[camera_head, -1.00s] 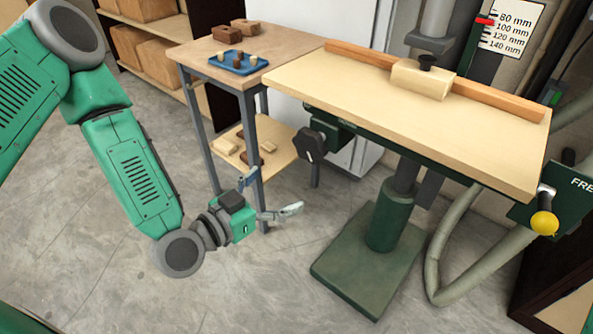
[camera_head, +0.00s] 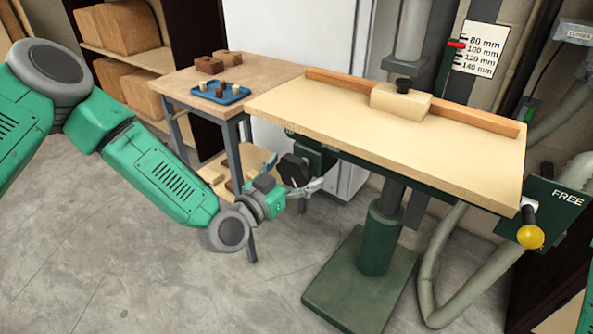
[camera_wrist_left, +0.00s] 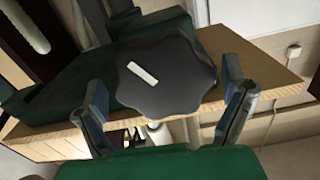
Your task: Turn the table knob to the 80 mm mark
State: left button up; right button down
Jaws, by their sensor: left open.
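The dark lobed table knob (camera_head: 294,171) sits under the left end of the wooden machine table (camera_head: 390,130). In the left wrist view the knob (camera_wrist_left: 165,78) fills the middle, its white mark pointing to the upper left. My left gripper (camera_head: 297,174) is open at the knob, one finger on either side; I cannot tell whether they touch it. In the wrist view the fingers (camera_wrist_left: 168,105) stand apart below and beside the knob. The red pointer (camera_head: 456,44) is near the 80 mm label of the white scale (camera_head: 478,50); its exact reading is too small to tell.
A side table (camera_head: 180,80) with a blue tray (camera_head: 223,98) stands left of the machine. A yellow-ball lever (camera_head: 530,236) is by the FREE sign (camera_head: 567,197). A wooden block (camera_head: 400,102) rests against the fence. The green base (camera_head: 355,285) stands on the floor.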

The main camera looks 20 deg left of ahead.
pick_arm(q)
jog(key=shift+w+a, duration=0.15)
jog(key=shift+a, duration=0.15)
pick_arm(e)
jog(key=shift+a+r, duration=0.1)
jog(key=shift+a, duration=0.2)
pick_arm(q)
jog(key=shift+c, duration=0.5)
jog(key=shift+d, duration=0.1)
jog(key=c, duration=1)
pick_arm(e)
jog(key=shift+d, duration=0.15)
pick_arm(q)
jog(key=shift+r+n, duration=0.1)
jog(key=shift+n, duration=0.3)
